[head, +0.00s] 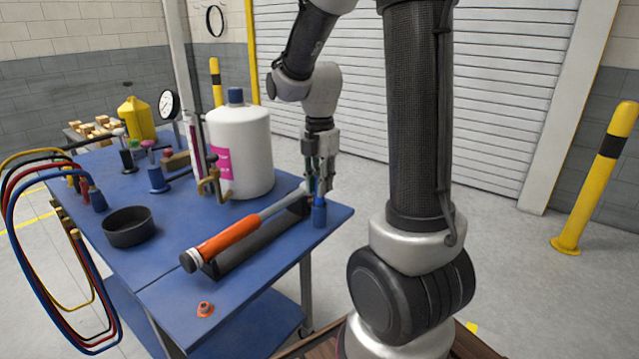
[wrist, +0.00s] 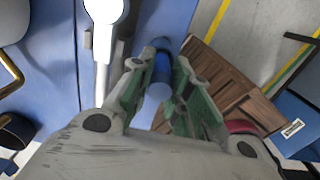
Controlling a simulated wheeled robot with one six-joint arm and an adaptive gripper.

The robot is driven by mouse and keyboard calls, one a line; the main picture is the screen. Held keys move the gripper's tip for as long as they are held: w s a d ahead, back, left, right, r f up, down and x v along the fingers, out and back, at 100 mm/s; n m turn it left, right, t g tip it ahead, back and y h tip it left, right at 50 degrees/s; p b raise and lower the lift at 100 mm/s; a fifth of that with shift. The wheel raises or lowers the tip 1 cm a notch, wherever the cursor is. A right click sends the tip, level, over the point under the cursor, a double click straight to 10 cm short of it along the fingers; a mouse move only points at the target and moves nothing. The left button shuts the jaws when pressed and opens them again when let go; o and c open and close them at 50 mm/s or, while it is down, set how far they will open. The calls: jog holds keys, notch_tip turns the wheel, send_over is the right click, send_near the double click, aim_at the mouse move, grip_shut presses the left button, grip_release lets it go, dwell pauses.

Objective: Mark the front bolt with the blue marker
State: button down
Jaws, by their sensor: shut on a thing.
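My gripper (head: 320,165) points down over the near right corner of the blue cart. It is shut on the blue marker (head: 319,188), which stands upright between the fingers. The marker's lower part meets a blue cup-like holder (head: 319,214) at the cart's edge; I cannot tell whether it is still seated inside. In the wrist view, the marker's pale blue end (wrist: 158,92) shows between the green-padded fingers, with a darker blue part (wrist: 162,66) beyond it. I cannot make out the front bolt in either view.
A torque wrench with an orange handle (head: 228,238) lies in a black cradle close left of my gripper. A large white bottle (head: 240,150), a black bowl (head: 128,228) and hoses (head: 45,278) are farther left. A brown slatted wooden surface (wrist: 232,90) lies below right.

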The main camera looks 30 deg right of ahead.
jog(key=shift+r, duration=3.7)
